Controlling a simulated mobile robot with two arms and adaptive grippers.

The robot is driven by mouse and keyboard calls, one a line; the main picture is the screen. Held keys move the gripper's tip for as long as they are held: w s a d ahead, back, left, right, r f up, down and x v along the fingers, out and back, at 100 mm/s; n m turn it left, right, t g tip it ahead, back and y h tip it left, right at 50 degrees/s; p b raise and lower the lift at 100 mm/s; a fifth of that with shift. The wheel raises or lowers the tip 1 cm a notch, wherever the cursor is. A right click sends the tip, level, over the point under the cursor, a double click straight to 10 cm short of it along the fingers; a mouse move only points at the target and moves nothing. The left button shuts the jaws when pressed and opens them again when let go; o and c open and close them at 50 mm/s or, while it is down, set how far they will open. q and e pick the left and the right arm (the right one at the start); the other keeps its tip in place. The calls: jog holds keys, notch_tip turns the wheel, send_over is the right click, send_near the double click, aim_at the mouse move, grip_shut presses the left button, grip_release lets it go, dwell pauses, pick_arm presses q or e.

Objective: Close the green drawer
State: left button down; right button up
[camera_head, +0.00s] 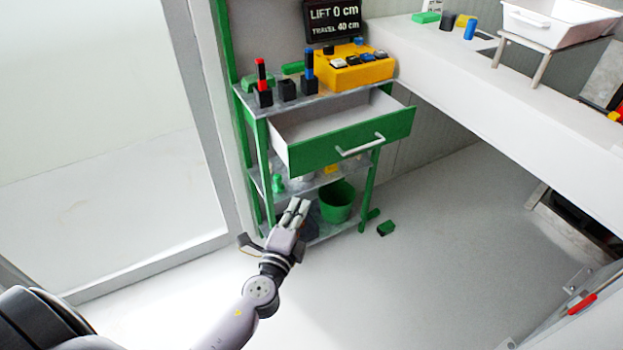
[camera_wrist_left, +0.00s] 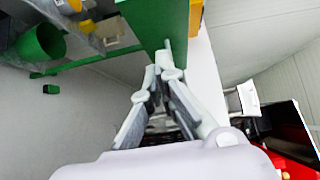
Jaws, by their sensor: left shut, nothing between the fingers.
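The green drawer (camera_head: 352,143) stands pulled out of the shelf rack, with a white bar handle (camera_head: 359,147) on its front. Its inside looks empty. My left gripper (camera_head: 295,206) is in front of the rack, lower in the picture than the drawer's left end, with its fingers together and nothing between them. In the left wrist view, the shut fingertips (camera_wrist_left: 165,60) point at a green panel (camera_wrist_left: 150,22), likely part of the drawer. I cannot tell whether they touch it. My right gripper is in neither view.
A yellow box (camera_head: 350,72) and black holders stand on the rack's top. A green bucket (camera_head: 337,201) is on a lower shelf. A small green block (camera_head: 386,228) lies on the floor. A white counter (camera_head: 500,80) runs along the right. The floor in front is mostly clear.

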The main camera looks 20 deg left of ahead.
pick_arm(q)
jog(key=w+a, duration=0.1)
jog(key=w, duration=0.3)
jog(key=w+a+p, duration=0.1)
jog(key=w, duration=0.3)
jog(key=w+a, duration=0.2)
jog(key=w, duration=0.2)
jog(key=shift+a, duration=0.1)
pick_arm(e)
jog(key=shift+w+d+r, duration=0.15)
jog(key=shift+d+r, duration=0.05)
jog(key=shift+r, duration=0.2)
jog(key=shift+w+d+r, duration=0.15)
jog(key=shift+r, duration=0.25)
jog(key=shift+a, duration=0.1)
pick_arm(q)
jog(key=shift+a, duration=0.1)
